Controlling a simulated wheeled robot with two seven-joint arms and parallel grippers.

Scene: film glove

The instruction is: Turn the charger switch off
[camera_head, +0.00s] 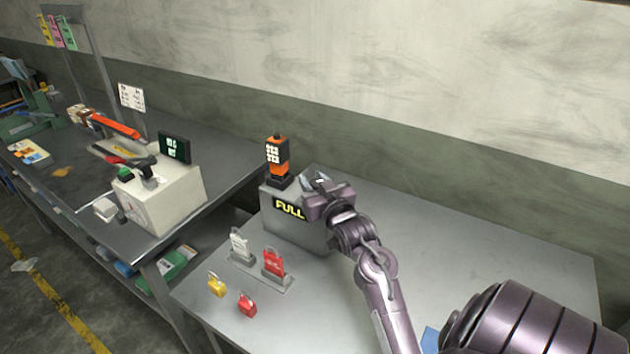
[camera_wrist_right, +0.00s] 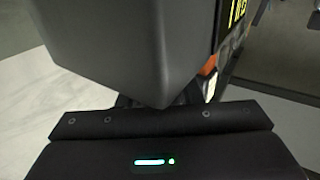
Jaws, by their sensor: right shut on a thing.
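The charger (camera_head: 290,226) is a grey box with a yellow "FULL" display on its front, standing on the right-hand table. An orange and black handheld unit (camera_head: 277,156) stands upright on its top left. My right gripper (camera_head: 318,186) is at the top right of the charger, shut on a part of it that the gripper hides. The switch itself cannot be made out. In the right wrist view the dark charger body (camera_wrist_right: 120,45) fills the upper middle, and the fingertips are hidden behind the gripper's own housing. My left gripper is not in view.
A white tag holder (camera_head: 239,245), a red tag holder (camera_head: 274,264), a yellow padlock (camera_head: 216,285) and a red padlock (camera_head: 247,304) are in front of the charger. A cream box (camera_head: 180,195) stands on the left bench. The right table top (camera_head: 480,250) is mostly clear.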

